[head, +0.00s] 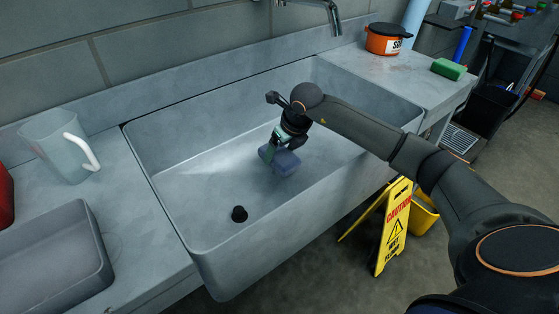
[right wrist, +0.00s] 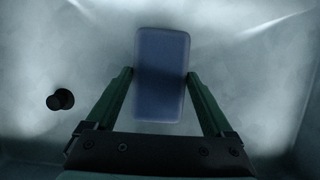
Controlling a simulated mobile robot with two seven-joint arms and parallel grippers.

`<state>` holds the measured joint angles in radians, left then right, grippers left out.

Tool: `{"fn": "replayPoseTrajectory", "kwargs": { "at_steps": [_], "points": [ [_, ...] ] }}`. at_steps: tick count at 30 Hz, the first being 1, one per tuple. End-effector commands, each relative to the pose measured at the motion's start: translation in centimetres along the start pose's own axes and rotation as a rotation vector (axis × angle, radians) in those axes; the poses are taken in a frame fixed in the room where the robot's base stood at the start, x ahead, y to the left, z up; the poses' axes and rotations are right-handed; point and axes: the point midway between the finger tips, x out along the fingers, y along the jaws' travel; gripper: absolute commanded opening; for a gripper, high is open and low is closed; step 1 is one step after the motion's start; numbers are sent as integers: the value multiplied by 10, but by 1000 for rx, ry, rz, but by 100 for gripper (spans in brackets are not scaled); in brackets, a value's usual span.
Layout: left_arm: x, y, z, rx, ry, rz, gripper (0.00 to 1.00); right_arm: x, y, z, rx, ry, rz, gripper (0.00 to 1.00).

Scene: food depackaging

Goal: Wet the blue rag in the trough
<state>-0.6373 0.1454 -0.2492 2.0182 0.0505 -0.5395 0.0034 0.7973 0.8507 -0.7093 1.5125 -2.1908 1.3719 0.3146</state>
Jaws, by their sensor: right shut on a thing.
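The blue rag (head: 285,162) is a folded, block-shaped pad inside the grey trough (head: 185,190). My right gripper (head: 279,142) reaches down into the trough and is shut on the rag. In the right wrist view the rag (right wrist: 160,100) sits between the two green fingers of the gripper (right wrist: 161,74). Its far end sticks out past the fingertips. I cannot tell whether the rag touches the trough floor or whether water lies there. My left gripper is not in view.
A dark round drain piece (head: 239,214) is on the trough floor. A metal tap (head: 335,18) is above the back edge. A clear jug (head: 60,150) stands left. An orange pot (head: 384,40) and green sponge (head: 448,69) are right. A yellow caution sign (head: 394,228) stands in front.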

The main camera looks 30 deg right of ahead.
Motion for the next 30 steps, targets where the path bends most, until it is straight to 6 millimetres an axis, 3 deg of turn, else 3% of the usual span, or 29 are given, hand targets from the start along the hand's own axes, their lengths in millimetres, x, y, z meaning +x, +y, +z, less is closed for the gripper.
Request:
{"fn": "replayPoseTrajectory", "kwargs": {
  "at_steps": [9,30],
  "points": [
    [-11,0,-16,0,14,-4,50,-28,0,12,0,-1,0,42],
    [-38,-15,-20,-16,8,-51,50,-79,0,33,0,-2,-1,42]
  ]
}}
